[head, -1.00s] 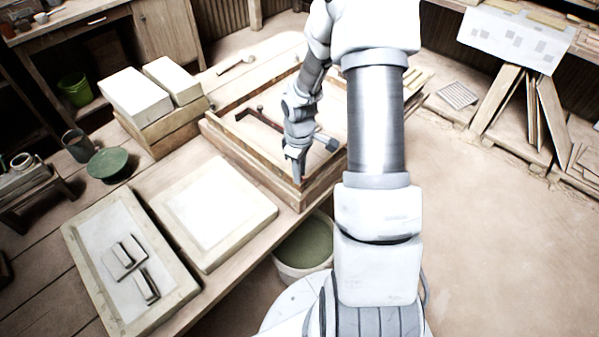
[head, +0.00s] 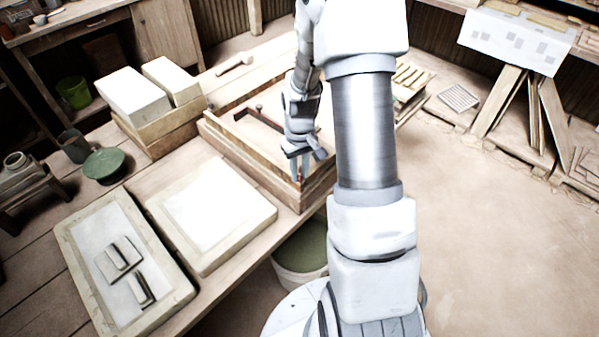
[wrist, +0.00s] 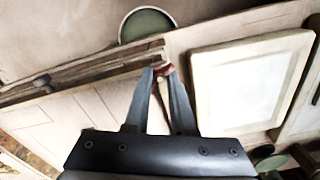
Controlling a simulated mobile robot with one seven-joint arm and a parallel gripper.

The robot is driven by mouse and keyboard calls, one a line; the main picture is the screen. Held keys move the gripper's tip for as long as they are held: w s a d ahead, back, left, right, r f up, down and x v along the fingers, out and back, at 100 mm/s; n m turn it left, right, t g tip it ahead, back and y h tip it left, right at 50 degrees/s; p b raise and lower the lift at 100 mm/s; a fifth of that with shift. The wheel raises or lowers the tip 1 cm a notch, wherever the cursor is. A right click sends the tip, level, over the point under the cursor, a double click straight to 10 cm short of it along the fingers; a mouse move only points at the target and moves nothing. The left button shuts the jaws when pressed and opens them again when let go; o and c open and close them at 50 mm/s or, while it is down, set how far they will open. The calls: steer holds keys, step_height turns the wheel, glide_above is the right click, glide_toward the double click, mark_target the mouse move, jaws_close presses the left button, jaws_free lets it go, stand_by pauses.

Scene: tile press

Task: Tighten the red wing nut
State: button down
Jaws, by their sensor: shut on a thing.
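The red wing nut (wrist: 163,70) shows as a small red shape between my fingertips in the wrist view. It sits at the near corner of the wooden frame (head: 235,152), and its wings are too small to make out. My gripper (wrist: 161,72) is shut on it, the two fingers reaching it from either side. In the head view my gripper (head: 299,179) points down at the frame's near right corner, and the nut is mostly hidden by the fingers.
A pale slab (head: 212,215) lies left of the frame, and a tray (head: 75,243) holding small blocks lies farther left. White blocks (head: 135,97) stand behind. A bucket (head: 302,262) of green liquid stands below the table edge.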

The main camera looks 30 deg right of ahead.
mark_target(299, 175)
steer(key=shift+m+b, duration=0.7)
steer(key=shift+m, duration=2.7)
steer(key=c, duration=0.8)
jaws_free()
steer(key=shift+o, duration=0.2)
steer(key=shift+r, duration=0.1)
step_height(299, 175, up, 17)
steer(key=p, duration=0.1)
steer(key=shift+r, duration=0.15)
